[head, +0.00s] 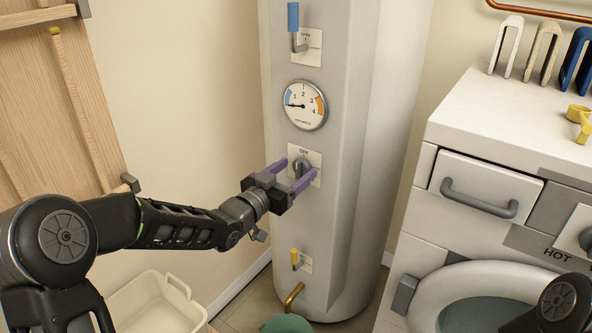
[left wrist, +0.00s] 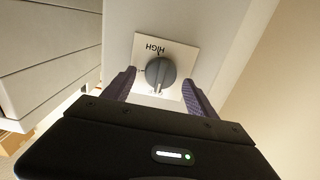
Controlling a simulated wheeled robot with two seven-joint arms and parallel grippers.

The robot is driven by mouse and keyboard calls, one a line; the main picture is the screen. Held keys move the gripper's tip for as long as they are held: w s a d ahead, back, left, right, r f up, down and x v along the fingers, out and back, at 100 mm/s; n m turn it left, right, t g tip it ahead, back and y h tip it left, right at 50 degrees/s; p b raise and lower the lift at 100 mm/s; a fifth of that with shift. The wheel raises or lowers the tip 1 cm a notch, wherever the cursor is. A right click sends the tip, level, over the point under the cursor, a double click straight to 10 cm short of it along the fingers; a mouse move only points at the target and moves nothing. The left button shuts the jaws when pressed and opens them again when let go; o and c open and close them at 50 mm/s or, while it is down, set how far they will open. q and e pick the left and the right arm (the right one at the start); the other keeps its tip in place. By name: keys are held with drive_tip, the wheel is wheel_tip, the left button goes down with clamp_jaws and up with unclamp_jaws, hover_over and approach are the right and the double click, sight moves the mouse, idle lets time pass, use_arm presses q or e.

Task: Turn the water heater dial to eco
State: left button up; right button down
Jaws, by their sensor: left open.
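The water heater (head: 340,240) is a tall pale grey cylinder in the head view. Its dial (head: 300,167) is a grey knob on a white plate, with a label that seems to read OFF above it. In the left wrist view the dial (left wrist: 160,75) sits on its plate with the word HIGH upside down at the top. My left gripper (head: 291,174) is open, with its purple fingers on either side of the dial. I cannot tell whether they touch it. The eco marking is not readable. My right gripper is not in view.
A round gauge (head: 305,105) and a blue-handled lever (head: 294,22) are above the dial. A yellow lever (head: 295,259) and a brass tap (head: 293,297) are below. A white cabinet (head: 490,130) with a drawer handle stands right. A cream bin (head: 160,300) sits lower left.

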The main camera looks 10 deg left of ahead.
use_arm(q)
drive_tip(key=shift+w+d, duration=0.2)
drive_tip(key=shift+w, duration=0.3)
drive_tip(key=shift+c, duration=0.4)
drive_tip(key=c, duration=1.2)
drive_tip(key=shift+c, duration=0.2)
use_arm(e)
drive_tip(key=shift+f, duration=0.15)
